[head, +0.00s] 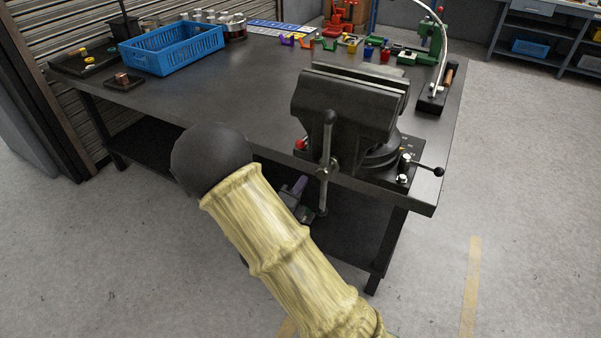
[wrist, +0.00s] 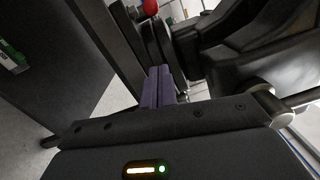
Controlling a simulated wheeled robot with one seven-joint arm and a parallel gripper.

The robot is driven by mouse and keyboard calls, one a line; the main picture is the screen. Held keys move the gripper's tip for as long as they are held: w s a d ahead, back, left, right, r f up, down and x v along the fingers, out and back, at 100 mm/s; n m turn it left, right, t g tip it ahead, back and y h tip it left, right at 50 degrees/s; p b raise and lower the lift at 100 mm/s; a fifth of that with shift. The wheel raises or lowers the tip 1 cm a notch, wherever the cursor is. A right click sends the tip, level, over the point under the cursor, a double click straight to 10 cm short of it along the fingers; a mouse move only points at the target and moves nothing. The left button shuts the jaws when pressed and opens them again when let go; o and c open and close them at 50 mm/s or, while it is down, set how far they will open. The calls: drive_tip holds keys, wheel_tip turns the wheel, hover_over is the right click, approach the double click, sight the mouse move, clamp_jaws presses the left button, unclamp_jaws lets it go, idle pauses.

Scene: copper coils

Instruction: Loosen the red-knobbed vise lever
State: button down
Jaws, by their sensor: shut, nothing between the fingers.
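The black bench vise (head: 350,108) stands on the front right of the workbench. Its red knob (head: 300,143) shows low on the vise's left side, and also at the top of the wrist view (wrist: 150,6). Most of the lever behind this knob is hidden. A steel handle bar (head: 325,160) hangs nearly upright at the vise's front. My gripper (head: 297,186) is below and just left of that bar, partly hidden by my arm. In the wrist view its purple fingers (wrist: 159,80) are together and empty, apart from the red knob.
A second lever with a black knob (head: 439,171) sticks out at the vise's right. The workbench (head: 250,95) front edge is close to my gripper. A blue crate (head: 172,50) and several small coloured parts stand farther back. The middle of the benchtop is clear.

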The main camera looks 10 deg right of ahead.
drive_tip(key=w+d, duration=0.1)
drive_tip(key=w, duration=0.2)
drive_tip(key=w+d+p, duration=0.1)
drive_tip(key=w, duration=0.2)
drive_tip(key=w+d+r, duration=0.1)
drive_tip(key=w, duration=0.3)
drive_tip(key=shift+w+d+r, duration=0.1)
idle(0.3)
drive_tip(key=shift+w+m+g+h, duration=0.3)
drive_tip(key=shift+w+g+h, duration=0.1)
drive_tip(key=shift+h, duration=0.1)
